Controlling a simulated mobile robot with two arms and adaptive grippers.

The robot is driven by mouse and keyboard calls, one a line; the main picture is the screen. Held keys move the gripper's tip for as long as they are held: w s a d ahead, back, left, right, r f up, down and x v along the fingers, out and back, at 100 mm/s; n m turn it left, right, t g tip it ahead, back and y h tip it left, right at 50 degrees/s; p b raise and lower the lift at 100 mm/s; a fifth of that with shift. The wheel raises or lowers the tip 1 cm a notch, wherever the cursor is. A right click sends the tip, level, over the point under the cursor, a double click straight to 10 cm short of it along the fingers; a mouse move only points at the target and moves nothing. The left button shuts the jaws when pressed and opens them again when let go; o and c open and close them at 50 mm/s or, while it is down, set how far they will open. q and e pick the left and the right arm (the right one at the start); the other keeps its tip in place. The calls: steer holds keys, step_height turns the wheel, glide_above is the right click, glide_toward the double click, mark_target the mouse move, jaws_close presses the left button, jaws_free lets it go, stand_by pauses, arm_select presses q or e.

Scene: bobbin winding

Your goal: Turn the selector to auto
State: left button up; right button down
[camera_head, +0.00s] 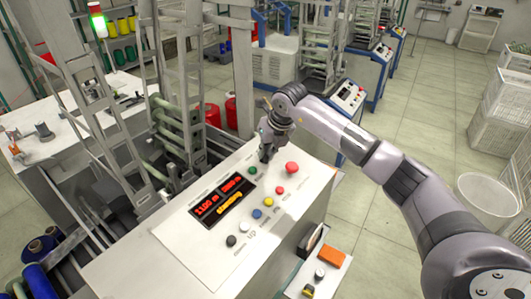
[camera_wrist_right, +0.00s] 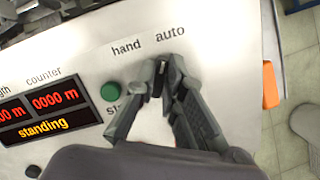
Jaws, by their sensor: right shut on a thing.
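The control panel (camera_head: 185,235) has a pale sloped top with a lit display reading "standing" (camera_wrist_right: 43,125). In the right wrist view the printed words "hand" (camera_wrist_right: 126,48) and "auto" (camera_wrist_right: 170,34) sit just above the fingertips. My right gripper (camera_head: 266,152) is at the far end of the panel, and its fingertips (camera_wrist_right: 161,78) are closed around the small dark selector (camera_wrist_right: 157,80) below these words. The fingers hide most of the selector, so I cannot tell which word it points at. My left gripper is not in view.
A green button (camera_wrist_right: 110,92) is close left of the fingers. A red mushroom button (camera_head: 291,167) and several coloured buttons are on the panel. A metal frame (camera_head: 180,120) stands behind it.

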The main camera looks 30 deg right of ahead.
steer(key=shift+r, duration=0.1)
stand_by(0.4)
steer(key=c, duration=1.7)
jaws_free()
steer(key=v, duration=1.2)
steer(key=shift+d, duration=0.1)
